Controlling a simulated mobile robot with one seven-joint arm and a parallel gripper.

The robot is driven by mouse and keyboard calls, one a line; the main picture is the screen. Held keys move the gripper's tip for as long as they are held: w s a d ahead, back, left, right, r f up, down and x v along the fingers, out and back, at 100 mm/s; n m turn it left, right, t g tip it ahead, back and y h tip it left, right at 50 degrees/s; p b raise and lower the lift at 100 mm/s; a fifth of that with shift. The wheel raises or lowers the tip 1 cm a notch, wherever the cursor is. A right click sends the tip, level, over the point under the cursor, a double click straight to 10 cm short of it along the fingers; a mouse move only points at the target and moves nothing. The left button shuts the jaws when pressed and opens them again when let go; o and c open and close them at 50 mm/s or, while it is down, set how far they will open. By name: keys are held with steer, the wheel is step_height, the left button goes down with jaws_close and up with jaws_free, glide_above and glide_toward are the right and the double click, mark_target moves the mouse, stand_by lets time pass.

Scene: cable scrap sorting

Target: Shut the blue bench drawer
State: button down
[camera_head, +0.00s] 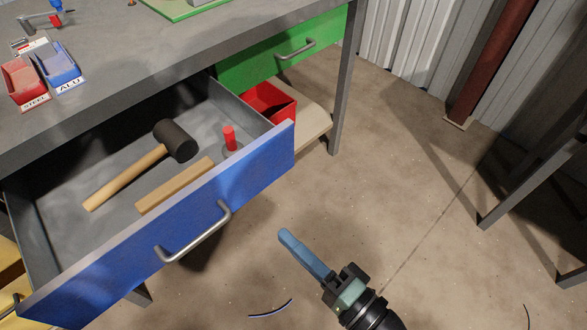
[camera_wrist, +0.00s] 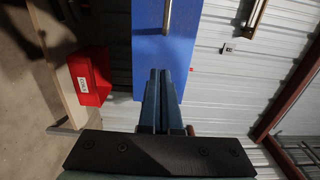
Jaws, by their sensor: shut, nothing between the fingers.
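The blue bench drawer (camera_head: 215,215) is pulled well out from under the bench top in the head view. Its blue front with a grey bar handle (camera_head: 196,236) faces me. Inside lie a mallet (camera_head: 135,172) with a dark head, a wooden block (camera_head: 175,187) and a red-topped item (camera_head: 230,138). My gripper (camera_head: 285,236) is shut and empty, in front of the drawer and to the right of the handle, apart from it in the head view. In the wrist view the fingers (camera_wrist: 161,85) point toward the blue front (camera_wrist: 165,55); I cannot tell whether they touch it.
A green drawer (camera_head: 285,50) is closed at the right of the bench (camera_head: 110,75). A red bin (camera_head: 268,102) sits on the lower shelf. Small red (camera_head: 25,82) and blue (camera_head: 60,65) trays stand on top. Floor to the right is mostly clear; a cable scrap (camera_head: 270,310) lies there.

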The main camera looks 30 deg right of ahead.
mark_target(237, 190)
steer(key=x, duration=1)
steer(key=shift+w+a+b, duration=0.1)
steer(key=shift+w+b, duration=0.25)
steer(key=shift+b, duration=0.05)
